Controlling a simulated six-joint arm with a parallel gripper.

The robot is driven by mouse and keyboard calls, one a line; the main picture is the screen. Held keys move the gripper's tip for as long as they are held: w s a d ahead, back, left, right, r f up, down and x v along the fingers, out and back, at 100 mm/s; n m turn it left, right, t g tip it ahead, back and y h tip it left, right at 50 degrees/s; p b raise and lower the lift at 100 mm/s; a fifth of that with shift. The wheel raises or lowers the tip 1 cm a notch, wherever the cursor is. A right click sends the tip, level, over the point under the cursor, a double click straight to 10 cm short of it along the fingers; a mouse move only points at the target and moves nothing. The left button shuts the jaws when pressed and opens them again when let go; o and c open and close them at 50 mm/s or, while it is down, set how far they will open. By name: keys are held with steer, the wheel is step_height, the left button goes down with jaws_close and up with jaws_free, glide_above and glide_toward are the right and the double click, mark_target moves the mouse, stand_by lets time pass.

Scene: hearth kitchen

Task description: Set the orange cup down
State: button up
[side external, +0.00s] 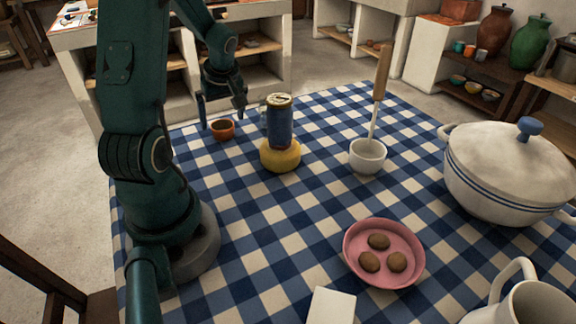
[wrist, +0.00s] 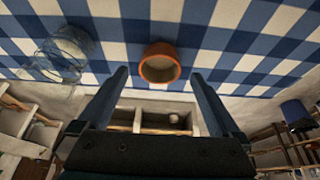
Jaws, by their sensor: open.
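The small orange cup (side external: 222,130) stands upright on the blue-and-white checked cloth, near the table's far left edge. In the wrist view the cup (wrist: 160,63) shows its open mouth and looks empty. My gripper (side external: 222,112) is open and empty at the cup, its fingers pointing down. In the wrist view my two fingers (wrist: 160,75) are wide apart, with the cup between and just beyond their tips. I see no finger touching it.
A blue can (side external: 280,125) stands on a yellow round thing (side external: 281,157) right of the cup. A clear glass (wrist: 62,55) is nearby. A white cup with a wooden-handled utensil (side external: 367,157), a pink dish (side external: 351,262) and a white pot (side external: 510,175) stand farther right.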

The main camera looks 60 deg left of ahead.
steer(key=v, duration=0.9)
